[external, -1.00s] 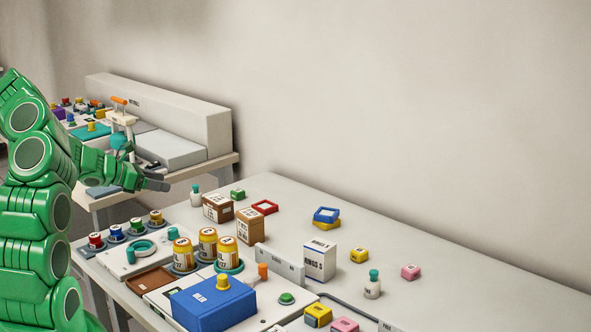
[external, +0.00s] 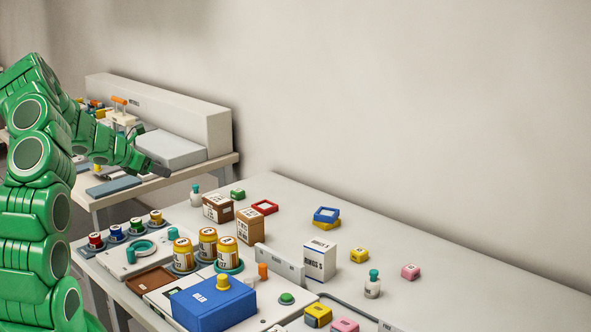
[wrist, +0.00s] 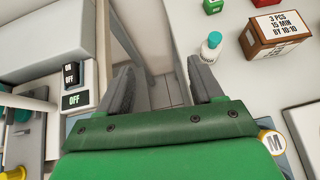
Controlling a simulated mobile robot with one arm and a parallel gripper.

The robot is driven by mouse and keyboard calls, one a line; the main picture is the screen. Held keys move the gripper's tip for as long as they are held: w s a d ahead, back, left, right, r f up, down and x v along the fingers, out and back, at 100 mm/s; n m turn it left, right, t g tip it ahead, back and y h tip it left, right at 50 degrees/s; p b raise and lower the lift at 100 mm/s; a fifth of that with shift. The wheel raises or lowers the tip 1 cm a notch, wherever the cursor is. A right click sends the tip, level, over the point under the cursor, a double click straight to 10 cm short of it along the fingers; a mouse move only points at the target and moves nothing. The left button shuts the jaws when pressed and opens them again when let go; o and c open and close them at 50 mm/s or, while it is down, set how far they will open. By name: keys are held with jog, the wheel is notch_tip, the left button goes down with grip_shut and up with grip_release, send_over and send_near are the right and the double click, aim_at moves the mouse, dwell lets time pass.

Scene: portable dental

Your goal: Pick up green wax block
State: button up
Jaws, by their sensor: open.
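The green wax block (external: 237,194) is a small green cube with a pale label. It rests on the near table toward its back left edge, beside a brown box. In the wrist view, a green block (wrist: 213,5) is partly cut off at the top edge, right of the fingers. My gripper (external: 163,172) is held left of the block, over the gap between the two tables, apart from it. In the wrist view my gripper (wrist: 160,82) has its two grey fingers spread, with only floor and table leg between them.
A white bottle with a teal cap (external: 195,195) stands left of the block; it also shows beside the right finger (wrist: 210,47). The back table (external: 225,160) holds a grey machine (external: 180,115).

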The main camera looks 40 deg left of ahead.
jog(key=w+a+f+n+g+y, duration=0.2)
jog(key=w+a+n+g+y, duration=0.1)
jog(key=w+a+n+y, duration=0.4)
jog(key=w+d+r+n+g+y, duration=0.1)
jog(key=w+r+n+g+y, duration=0.25)
jog(key=w, duration=0.45)
jog(key=w+d+r+n+g+y, duration=0.1)
jog(key=d+n+g, duration=0.15)
jog(key=d, duration=0.75)
jog(key=w+d+n+g+y, duration=0.15)
jog(key=d+n, duration=0.25)
jog(key=d, duration=0.5)
jog(key=w+d+r+n+g+y, duration=0.1)
jog(key=w+d+n+g+y, duration=0.15)
jog(key=d, duration=0.75)
send_near(238, 191)
jog(key=shift+s+a+r+t+h, duration=0.15)
jog(key=shift+a+r+h, duration=0.15)
jog(key=shift+r, duration=0.25)
jog(key=shift+s+a+r+t+h, duration=0.15)
jog(key=shift+a+r, duration=0.25)
jog(key=shift+r, duration=0.2)
jog(key=shift+f, duration=0.6)
jog(key=shift+f+x, duration=0.15)
jog(key=shift+x, duration=1.85)
jog(key=shift+f+x, duration=0.2)
jog(key=shift+x, duration=1.8)
